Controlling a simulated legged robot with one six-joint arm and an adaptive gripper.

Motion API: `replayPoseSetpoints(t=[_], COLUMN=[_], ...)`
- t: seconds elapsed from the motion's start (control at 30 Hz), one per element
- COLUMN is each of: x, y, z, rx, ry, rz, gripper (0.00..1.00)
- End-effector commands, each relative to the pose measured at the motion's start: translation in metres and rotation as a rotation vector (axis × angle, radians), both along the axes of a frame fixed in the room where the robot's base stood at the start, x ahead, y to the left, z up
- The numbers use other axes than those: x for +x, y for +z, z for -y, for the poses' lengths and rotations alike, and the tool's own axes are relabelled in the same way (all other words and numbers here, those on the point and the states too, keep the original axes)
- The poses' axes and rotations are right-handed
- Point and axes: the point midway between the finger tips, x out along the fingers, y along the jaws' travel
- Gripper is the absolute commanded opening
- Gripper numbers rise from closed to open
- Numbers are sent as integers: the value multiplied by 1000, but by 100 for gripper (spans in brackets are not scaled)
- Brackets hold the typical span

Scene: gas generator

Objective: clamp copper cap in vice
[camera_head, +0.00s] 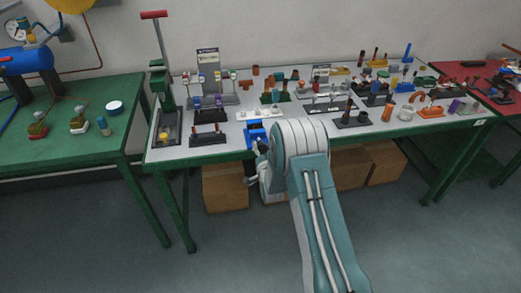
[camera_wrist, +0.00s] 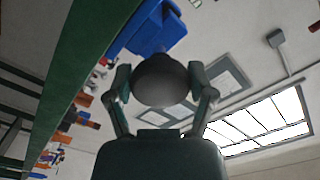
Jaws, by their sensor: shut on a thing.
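The blue vice (camera_head: 256,134) sits at the front edge of the grey-topped table. It also shows in the wrist view (camera_wrist: 150,28) at the top, beyond my fingers. My gripper (camera_wrist: 162,85) has a finger on each side of a dark, rounded knob (camera_wrist: 163,78) and is shut on it. The knob is in front of the vice, and seems to be part of it. In the head view my gripper (camera_head: 262,152) is just below and in front of the vice, partly hidden by my arm. I cannot make out the copper cap or see between the vice jaws.
The table (camera_head: 225,153) is crowded with small fittings and stands. A tall press with a red handle (camera_head: 154,15) stands at its left end. Cardboard boxes (camera_head: 223,188) lie underneath. A green table (camera_head: 75,150) stands left, a red one right. The front floor is clear.

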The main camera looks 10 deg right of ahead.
Motion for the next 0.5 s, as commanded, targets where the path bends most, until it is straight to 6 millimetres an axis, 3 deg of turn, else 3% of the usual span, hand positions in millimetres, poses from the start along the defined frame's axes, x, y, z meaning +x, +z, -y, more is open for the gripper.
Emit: replayPoseSetpoints(t=[0.5], x=[1], y=[1], z=[1], rx=[61], ry=[-3], rz=[0], gripper=[22])
